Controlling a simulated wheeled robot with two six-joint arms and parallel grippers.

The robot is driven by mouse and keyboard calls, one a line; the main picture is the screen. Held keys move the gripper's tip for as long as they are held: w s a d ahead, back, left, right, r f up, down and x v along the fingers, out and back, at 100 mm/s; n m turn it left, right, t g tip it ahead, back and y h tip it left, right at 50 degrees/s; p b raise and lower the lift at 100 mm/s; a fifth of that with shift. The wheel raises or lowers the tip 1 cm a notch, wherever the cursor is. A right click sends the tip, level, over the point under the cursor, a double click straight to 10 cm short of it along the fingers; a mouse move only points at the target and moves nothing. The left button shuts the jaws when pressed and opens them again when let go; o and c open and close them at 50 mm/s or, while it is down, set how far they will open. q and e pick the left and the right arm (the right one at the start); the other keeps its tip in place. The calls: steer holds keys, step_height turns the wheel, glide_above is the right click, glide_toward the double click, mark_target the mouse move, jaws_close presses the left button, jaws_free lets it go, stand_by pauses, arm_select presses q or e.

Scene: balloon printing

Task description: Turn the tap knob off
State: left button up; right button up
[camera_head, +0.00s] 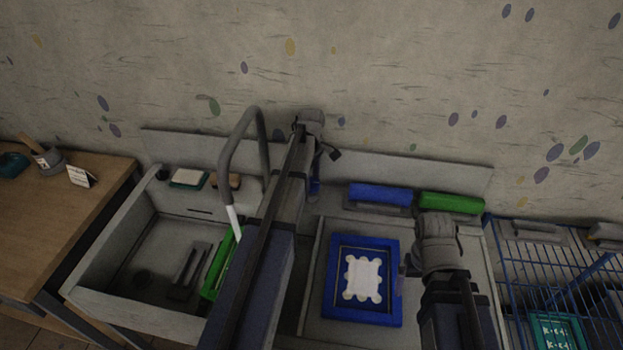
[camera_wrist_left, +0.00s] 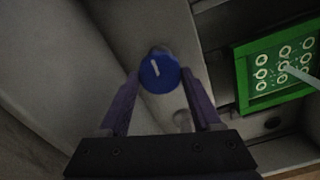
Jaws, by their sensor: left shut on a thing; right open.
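The tap knob (camera_wrist_left: 159,73) is a round blue cap with a white mark, seen in the left wrist view. My left gripper (camera_wrist_left: 160,78) has one finger on each side of it and is shut on it. In the head view my left gripper (camera_head: 315,186) is by the ledge behind the sink, mostly hidden by my arm. The grey curved tap (camera_head: 228,152) stands over the sink. A white stream of water (camera_head: 234,221) comes from it onto a green frame (camera_head: 213,272). My right gripper (camera_head: 401,281) is open, beside a blue frame.
The sink (camera_head: 97,252) lies left of my left arm. The blue frame (camera_head: 334,299) lies on the counter. Blue (camera_head: 380,193) and green (camera_head: 451,203) blocks sit at the back. A blue wire rack (camera_head: 508,275) is at right, a wooden table (camera_head: 45,215) at left.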

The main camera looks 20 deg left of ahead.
arm_select(q)
steer(key=m, duration=0.3)
steer(key=shift+m, duration=0.4)
steer(key=m, duration=0.4)
steer(key=shift+m, duration=0.3)
steer(key=m, duration=0.4)
steer(key=shift+m, duration=0.3)
steer(key=shift+d+m, duration=0.1)
steer(key=shift+m, duration=2)
steer(key=o, duration=1.4)
steer(key=shift+c, duration=0.2)
steer(key=shift+w, duration=0.1)
steer(key=shift+r, duration=0.1)
